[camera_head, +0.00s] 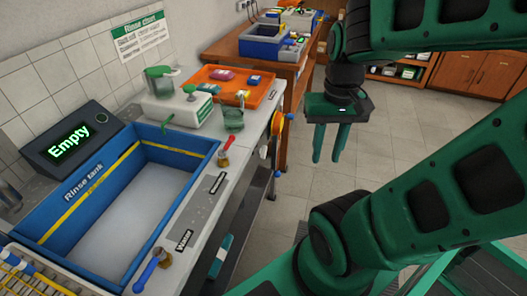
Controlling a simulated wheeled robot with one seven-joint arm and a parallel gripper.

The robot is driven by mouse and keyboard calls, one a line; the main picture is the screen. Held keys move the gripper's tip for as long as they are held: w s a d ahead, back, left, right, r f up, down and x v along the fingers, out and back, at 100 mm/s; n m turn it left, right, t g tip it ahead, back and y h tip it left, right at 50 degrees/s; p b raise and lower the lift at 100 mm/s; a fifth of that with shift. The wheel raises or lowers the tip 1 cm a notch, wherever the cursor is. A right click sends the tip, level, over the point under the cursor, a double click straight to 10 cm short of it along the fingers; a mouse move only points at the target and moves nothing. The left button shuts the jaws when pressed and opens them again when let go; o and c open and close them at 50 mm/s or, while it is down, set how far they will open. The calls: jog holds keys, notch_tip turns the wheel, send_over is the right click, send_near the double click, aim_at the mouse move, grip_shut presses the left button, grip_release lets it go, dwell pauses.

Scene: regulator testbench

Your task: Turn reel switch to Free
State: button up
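I cannot make out a reel switch or the word Free anywhere in this view. A yellow-orange round part (276,124), possibly the reel, is on the right side of the rinse counter. A small pale fitting (263,151) sits just below it; its markings are too small to read. My gripper (328,158) hangs over the floor to the right of the counter, fingers pointing down. Its two green fingers are apart with nothing between them. It is clear of the counter and touches nothing that I can see.
A blue rinse tank (205,146) fills the near counter, with an "Empty" display (72,141) behind it. A blue-handled valve (150,268) and a red-handled valve (224,159) stand along the edge. An orange tray (207,76) and a wooden bench (224,47) lie beyond. The tiled floor is open.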

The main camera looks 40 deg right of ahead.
jog(key=shift+d, duration=0.15)
jog(key=shift+s, duration=0.15)
jog(key=m+t+y, duration=1.1)
jog(key=m+t, duration=0.3)
jog(key=m, duration=1.7)
send_near(264, 153)
jog(key=x, duration=0.7)
jog(key=shift+w+f, duration=0.2)
jog(key=shift+f, duration=0.1)
